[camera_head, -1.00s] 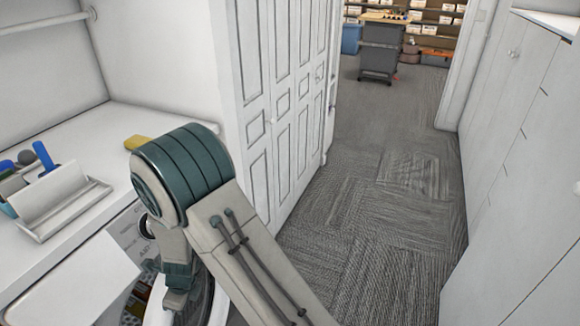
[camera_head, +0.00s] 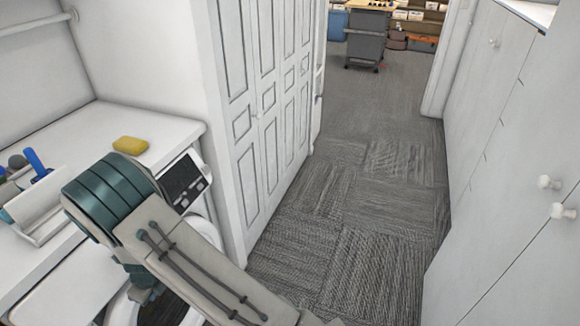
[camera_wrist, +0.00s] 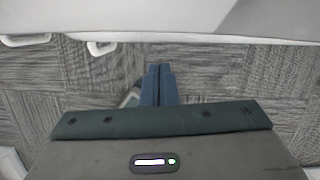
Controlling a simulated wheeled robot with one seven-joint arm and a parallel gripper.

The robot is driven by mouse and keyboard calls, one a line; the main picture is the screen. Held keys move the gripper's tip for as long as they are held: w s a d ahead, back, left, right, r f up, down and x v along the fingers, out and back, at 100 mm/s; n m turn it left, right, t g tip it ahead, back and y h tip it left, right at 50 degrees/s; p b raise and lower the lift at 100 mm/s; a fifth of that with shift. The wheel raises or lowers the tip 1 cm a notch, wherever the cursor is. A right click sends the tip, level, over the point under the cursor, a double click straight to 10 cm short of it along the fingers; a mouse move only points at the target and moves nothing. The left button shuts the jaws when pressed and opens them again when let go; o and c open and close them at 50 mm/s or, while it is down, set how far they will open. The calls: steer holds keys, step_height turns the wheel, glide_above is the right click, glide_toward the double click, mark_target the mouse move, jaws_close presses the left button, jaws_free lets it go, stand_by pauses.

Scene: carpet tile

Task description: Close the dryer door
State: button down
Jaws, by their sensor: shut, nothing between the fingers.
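A white front-loading machine with a dark control panel (camera_head: 183,180) stands under the counter at the left in the head view; I take it for the dryer. A white round rim (camera_head: 203,228), probably of its door, shows behind my arm. My arm covers most of the machine's front, so I cannot tell how far the door stands open. In the wrist view my gripper (camera_wrist: 158,70) has its blue fingers together, empty, above grey carpet. A white surface (camera_wrist: 200,18) crosses the top of that view; I cannot tell whether it is the door.
The white counter (camera_head: 100,135) holds a yellow sponge (camera_head: 130,145) and a white caddy (camera_head: 40,210) with brushes. White panelled doors (camera_head: 265,110) stand beyond it. White cabinets (camera_head: 500,130) with knobs line the right.

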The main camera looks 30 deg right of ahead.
steer(key=p+v, duration=0.1)
steer(key=v, duration=1.2)
steer(key=shift+r+p, duration=0.35)
steer(key=shift+r, duration=0.05)
steer(key=shift+s, duration=0.15)
steer(key=s+d+r+n+y, duration=0.1)
steer(key=s+d+r+n, duration=0.35)
steer(key=r+n, duration=0.25)
steer(key=s+d+r+n, duration=0.3)
steer(key=d+r+n, duration=0.25)
steer(key=r, duration=0.25)
steer(key=s+d+r+n+t+h, duration=0.1)
steer(key=s+d+r+n+h, duration=0.2)
steer(key=s+d+r+n, duration=0.4)
steer(key=s+d+n, duration=0.4)
steer(key=s+n, duration=0.2)
steer(key=n, duration=0.2)
steer(key=shift+d+t, duration=0.2)
steer(key=shift+t, duration=0.1)
